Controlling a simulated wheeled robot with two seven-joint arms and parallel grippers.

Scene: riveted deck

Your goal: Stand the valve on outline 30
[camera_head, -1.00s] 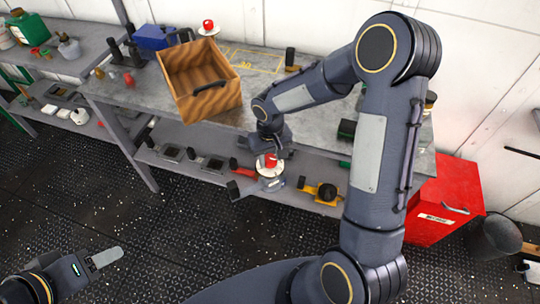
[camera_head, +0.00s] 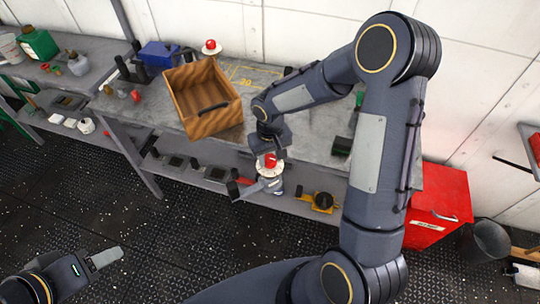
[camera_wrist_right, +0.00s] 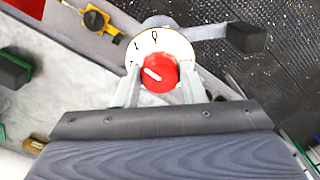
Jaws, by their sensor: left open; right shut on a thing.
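The valve (camera_head: 269,172) has a red knob, a pale numbered dial and a dark-ended lever. My right gripper (camera_head: 268,156) is shut on it, in front of the bench's front edge and above the lower shelf in the head view. In the right wrist view the valve's dial (camera_wrist_right: 156,50) faces the camera, with the fingers on both sides and the lever pointing right. A yellow outline (camera_head: 245,82) is painted on the bench top; its number looks like 30 but is small. The wooden box partly covers the outlined area. My left gripper (camera_head: 105,257) is open and empty at lower left.
The wooden box (camera_head: 205,125) stands on the bench (camera_head: 312,140). A second red-knobbed item (camera_head: 210,47) stands behind it. A blue box (camera_head: 158,54) is at the back left. A yellow item (camera_head: 321,201) is on the lower shelf. A red cabinet (camera_head: 440,195) stands right.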

